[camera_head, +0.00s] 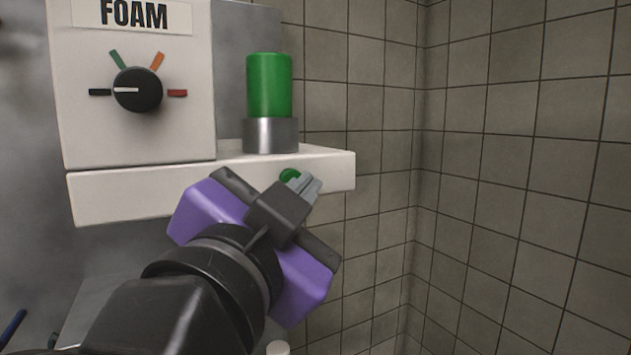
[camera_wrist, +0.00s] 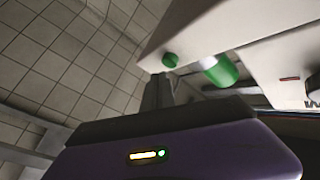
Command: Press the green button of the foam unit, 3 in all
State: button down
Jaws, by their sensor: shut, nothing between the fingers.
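The foam unit (camera_head: 190,130) is a cream box labelled FOAM with a ledge (camera_head: 120,200) along its bottom. The round green button (camera_head: 289,175) is on the ledge's front face, partly hidden behind my fingertips. It also shows in the wrist view (camera_wrist: 170,60). My gripper (camera_head: 306,185) is shut and empty, its fingertips just in front of the button. In the wrist view, the fingertips (camera_wrist: 160,78) are right by the button; I cannot tell whether they touch it.
A green cylinder (camera_head: 269,85) in a grey metal collar stands on the ledge; it also shows in the wrist view (camera_wrist: 220,70). A black dial (camera_head: 137,90) has its white pointer turned left, towards the black mark. Tiled walls (camera_head: 520,150) stand behind and to the right.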

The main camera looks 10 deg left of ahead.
jog(key=shift+s, duration=0.1)
jog(key=shift+s+d, duration=0.75)
jog(key=shift+s, duration=0.25)
jog(key=shift+s+d, duration=0.7)
jog(key=shift+s, duration=0.3)
